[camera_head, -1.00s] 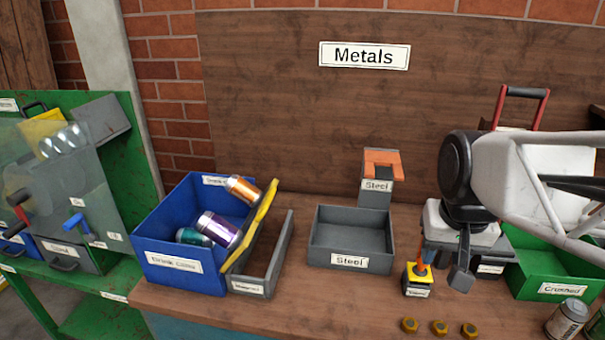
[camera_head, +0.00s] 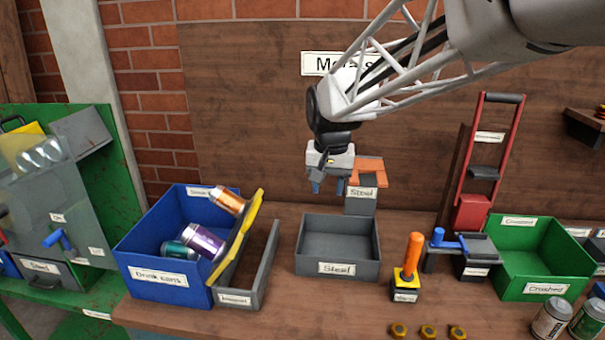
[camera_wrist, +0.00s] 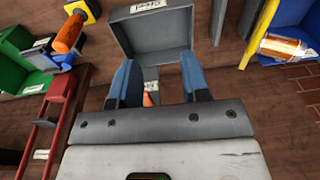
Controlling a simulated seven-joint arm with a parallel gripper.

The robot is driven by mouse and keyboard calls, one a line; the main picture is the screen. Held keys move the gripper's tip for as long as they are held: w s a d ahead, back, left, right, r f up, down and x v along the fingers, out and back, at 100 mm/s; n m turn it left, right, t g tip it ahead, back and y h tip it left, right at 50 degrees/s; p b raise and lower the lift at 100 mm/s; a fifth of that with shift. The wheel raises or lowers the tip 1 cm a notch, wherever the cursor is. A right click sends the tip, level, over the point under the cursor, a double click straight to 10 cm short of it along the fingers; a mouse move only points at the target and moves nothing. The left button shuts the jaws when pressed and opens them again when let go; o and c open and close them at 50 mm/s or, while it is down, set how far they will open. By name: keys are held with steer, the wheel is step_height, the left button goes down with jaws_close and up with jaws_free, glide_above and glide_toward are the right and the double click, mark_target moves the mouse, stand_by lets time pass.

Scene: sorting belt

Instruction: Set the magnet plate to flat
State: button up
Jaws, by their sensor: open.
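A yellow-edged plate (camera_head: 240,235) stands steeply tilted between the blue drink cans bin and a narrow grey tray (camera_head: 262,270); I take it for the magnet plate, though the tray's small label is hard to read. Its yellow edge also shows at the upper right of the wrist view (camera_wrist: 262,32). My gripper (camera_head: 328,187) is open and empty, pointing down above the back of the grey steel bin (camera_head: 337,268), apart from the plate and to its right. In the wrist view its blue fingers (camera_wrist: 158,85) are spread apart.
The blue bin (camera_head: 165,245) holds several cans. A grey post with an orange top (camera_head: 368,170) stands close to my gripper's right. An orange-handled lever (camera_head: 412,258) stands upright on a yellow base. A can crusher (camera_head: 465,250) and green bin (camera_head: 540,262) are farther right.

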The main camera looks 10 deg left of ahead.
steer(key=w+a+f, duration=0.3)
steer(key=w+a, duration=0.3)
steer(key=a, duration=0.5)
steer(key=g, duration=0.1)
glide_above(254, 208)
step_height(254, 208, down, 4)
steer(key=shift+r, duration=0.1)
steer(key=shift+f, duration=3.9)
jaws_close()
